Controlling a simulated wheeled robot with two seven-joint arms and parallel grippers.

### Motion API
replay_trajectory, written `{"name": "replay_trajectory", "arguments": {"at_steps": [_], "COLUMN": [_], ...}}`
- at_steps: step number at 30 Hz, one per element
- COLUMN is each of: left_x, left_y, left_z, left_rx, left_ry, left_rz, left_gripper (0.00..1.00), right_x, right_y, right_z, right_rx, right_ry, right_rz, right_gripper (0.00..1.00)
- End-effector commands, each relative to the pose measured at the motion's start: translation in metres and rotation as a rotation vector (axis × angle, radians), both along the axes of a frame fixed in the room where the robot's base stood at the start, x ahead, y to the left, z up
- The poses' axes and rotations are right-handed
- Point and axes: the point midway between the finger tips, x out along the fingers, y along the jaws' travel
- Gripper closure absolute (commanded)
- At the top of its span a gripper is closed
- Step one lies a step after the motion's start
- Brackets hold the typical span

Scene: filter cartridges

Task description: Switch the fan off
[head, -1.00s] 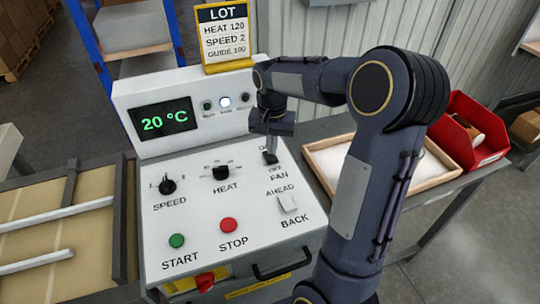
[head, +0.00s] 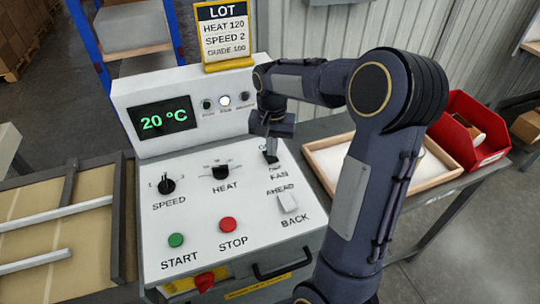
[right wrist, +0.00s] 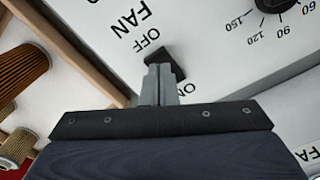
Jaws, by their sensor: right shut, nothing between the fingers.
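The fan switch (head: 270,158) is a small black lever at the upper right of the white control panel (head: 205,190), between ON and OFF labels. In the right wrist view the switch (right wrist: 170,62) is a dark wedge just beyond my fingertips, and both its labels show beside it. My right gripper (head: 270,147) is shut and empty, pointing down at the switch; its fingers also show in the right wrist view (right wrist: 158,76). The fingertips are at or very near the lever; I cannot tell whether they touch. My left gripper is not in view.
The panel also has a speed knob (head: 166,186), heat knob (head: 221,172), start button (head: 176,240), stop button (head: 228,225) and ahead/back switch (head: 288,203). The display (head: 163,118) reads 20 °C. A wooden tray (head: 319,178) and red bin (head: 473,130) stand at the right.

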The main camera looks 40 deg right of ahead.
Motion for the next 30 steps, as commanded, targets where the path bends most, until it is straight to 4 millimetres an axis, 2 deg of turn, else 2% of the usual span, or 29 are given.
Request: {"name": "replay_trajectory", "arguments": {"at_steps": [30], "left_x": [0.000], "left_y": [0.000], "left_z": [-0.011], "left_rx": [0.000], "left_ry": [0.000], "left_rz": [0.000], "left_gripper": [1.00], "right_x": [0.000], "right_y": [0.000], "right_z": [-0.016], "right_rx": [0.000], "right_ry": [0.000], "right_rz": [0.000], "right_gripper": [1.00]}}
